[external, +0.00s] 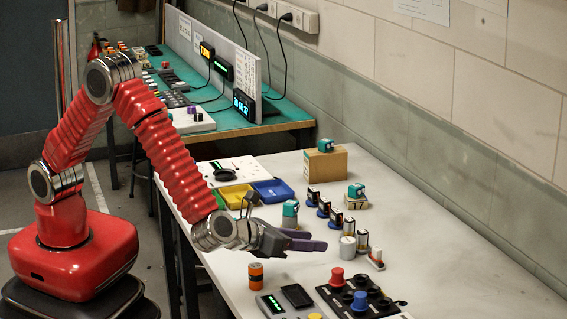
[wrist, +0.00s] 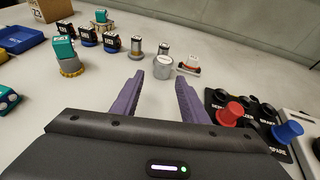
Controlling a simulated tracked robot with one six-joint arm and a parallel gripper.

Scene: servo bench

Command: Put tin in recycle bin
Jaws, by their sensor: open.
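A small silver-grey cylinder with a pale top, which looks like the tin (external: 347,248), stands upright on the white bench; in the wrist view the tin (wrist: 163,66) is just beyond my fingertips, between their lines. My gripper (external: 320,241) is open and empty, low over the bench with its purple fingers pointing at the tin; the fingers (wrist: 160,82) are spread in the wrist view. No bin marked for recycling can be made out. A blue tray (external: 273,191) and a yellow tray (external: 236,196) lie farther back; the blue tray (wrist: 17,39) shows at upper left in the wrist view.
A black button panel (external: 352,300) and an orange can (external: 256,275) are nearer the front. Several small servos and cylinders (external: 324,207) line up behind. A cardboard box (external: 325,163) stands near the wall.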

